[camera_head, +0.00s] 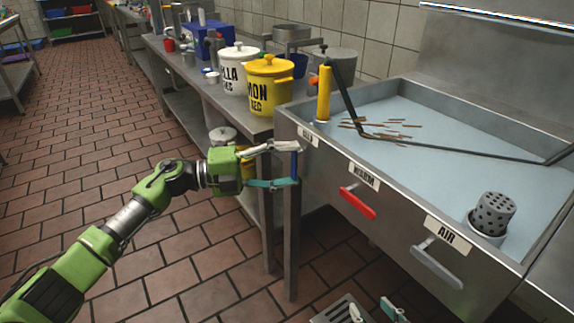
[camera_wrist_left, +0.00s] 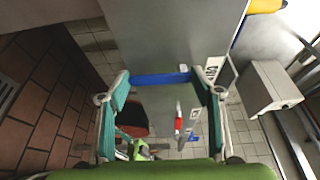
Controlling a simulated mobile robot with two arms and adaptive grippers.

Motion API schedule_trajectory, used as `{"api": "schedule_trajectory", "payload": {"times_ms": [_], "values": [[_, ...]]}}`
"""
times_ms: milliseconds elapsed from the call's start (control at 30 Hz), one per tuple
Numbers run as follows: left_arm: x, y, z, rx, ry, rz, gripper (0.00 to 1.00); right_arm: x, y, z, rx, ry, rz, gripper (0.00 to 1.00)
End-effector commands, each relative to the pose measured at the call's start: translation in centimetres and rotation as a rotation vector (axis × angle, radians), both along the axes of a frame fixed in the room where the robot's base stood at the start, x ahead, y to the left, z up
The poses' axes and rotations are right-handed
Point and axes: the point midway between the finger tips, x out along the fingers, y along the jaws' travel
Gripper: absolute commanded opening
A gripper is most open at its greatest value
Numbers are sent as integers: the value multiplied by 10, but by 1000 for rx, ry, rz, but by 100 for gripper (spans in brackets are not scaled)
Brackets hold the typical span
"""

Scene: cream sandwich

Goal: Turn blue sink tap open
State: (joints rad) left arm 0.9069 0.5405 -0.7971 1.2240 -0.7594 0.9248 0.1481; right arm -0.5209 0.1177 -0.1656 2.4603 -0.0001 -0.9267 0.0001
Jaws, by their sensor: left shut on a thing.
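The blue tap handle (camera_head: 295,164) is on the front of the steel sink, at its left end below a label that is hard to read. My left gripper (camera_head: 286,166) is shut on it, one finger above and one below. In the left wrist view the blue handle (camera_wrist_left: 162,79) spans the gap between the two fingers of my left gripper (camera_wrist_left: 160,88). My right gripper (camera_head: 374,313) shows only partly at the bottom edge, its fingertips apart with nothing seen between them.
The red handle (camera_head: 358,202) under WARM and the grey handle (camera_head: 437,264) under AIR stand out from the sink front (camera_head: 390,215). A counter (camera_head: 255,125) with white and yellow pots (camera_head: 270,90) is to the left. The tiled floor at left is clear.

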Motion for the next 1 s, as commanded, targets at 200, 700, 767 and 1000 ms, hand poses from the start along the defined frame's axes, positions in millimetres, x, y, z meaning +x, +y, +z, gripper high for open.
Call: {"api": "schedule_trajectory", "payload": {"times_ms": [200,700,767,1000], "values": [[0,0,-1,4,-3,0,76,0,1,0,1,-2,2,40],[-7,36,-1,4,0,4,76,1,2,1,5,-3,1,40],[-11,49,-1,4,-1,4,76,1,2,1,5,-2,1,40],[-22,95,-1,4,-1,3,76,1,1,0,4,-1,0,40]]}}
